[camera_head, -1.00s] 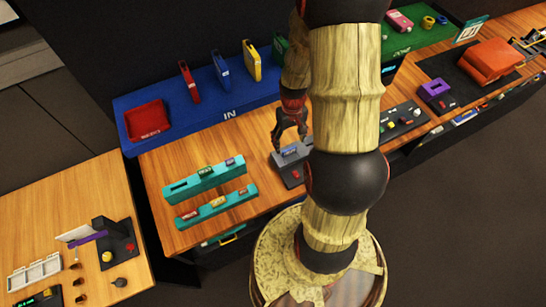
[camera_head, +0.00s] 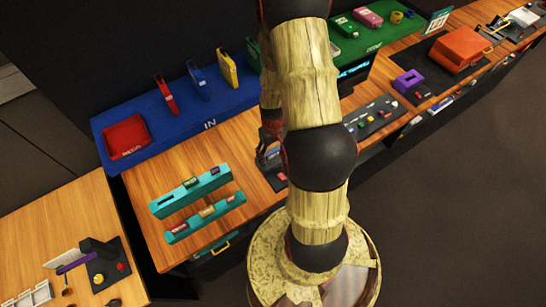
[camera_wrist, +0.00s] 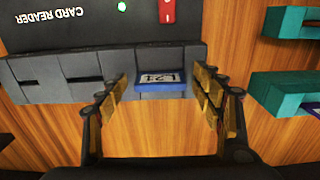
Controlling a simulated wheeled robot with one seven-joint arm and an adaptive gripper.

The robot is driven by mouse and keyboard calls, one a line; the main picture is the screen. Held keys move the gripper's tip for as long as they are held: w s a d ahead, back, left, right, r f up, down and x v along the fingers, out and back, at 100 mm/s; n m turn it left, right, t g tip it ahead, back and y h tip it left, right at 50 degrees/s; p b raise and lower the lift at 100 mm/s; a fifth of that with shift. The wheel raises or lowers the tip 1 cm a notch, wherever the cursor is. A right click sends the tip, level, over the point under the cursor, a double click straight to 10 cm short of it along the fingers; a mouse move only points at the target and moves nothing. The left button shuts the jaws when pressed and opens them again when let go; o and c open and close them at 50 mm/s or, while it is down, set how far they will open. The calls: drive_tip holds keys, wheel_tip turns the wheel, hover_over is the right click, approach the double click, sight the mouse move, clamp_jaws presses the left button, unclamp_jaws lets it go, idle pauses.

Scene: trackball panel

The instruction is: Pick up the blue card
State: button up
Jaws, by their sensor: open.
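The blue card (camera_wrist: 161,84) shows in the wrist view, sticking out of the near side of a dark grey card reader (camera_wrist: 60,70), with a pale picture on its upper face. My gripper (camera_wrist: 161,97) is open, with one finger on each side of the card and visible gaps between them. I cannot tell how far the fingertips stand above or below it. In the head view my gripper (camera_head: 269,142) is over the reader (camera_head: 275,178), partly hidden by my arm; the card is hardly readable there.
A green light (camera_wrist: 122,6) and a red switch (camera_wrist: 167,11) are on the reader. Teal card racks (camera_head: 192,190) stand left of the reader in the head view, close to my finger in the wrist view. A blue mat (camera_head: 150,125) with a red tray (camera_head: 127,136) lies behind.

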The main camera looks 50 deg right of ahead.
drive_tip(key=shift+c, duration=0.4)
drive_tip(key=c, duration=1.3)
drive_tip(key=shift+r, duration=0.1)
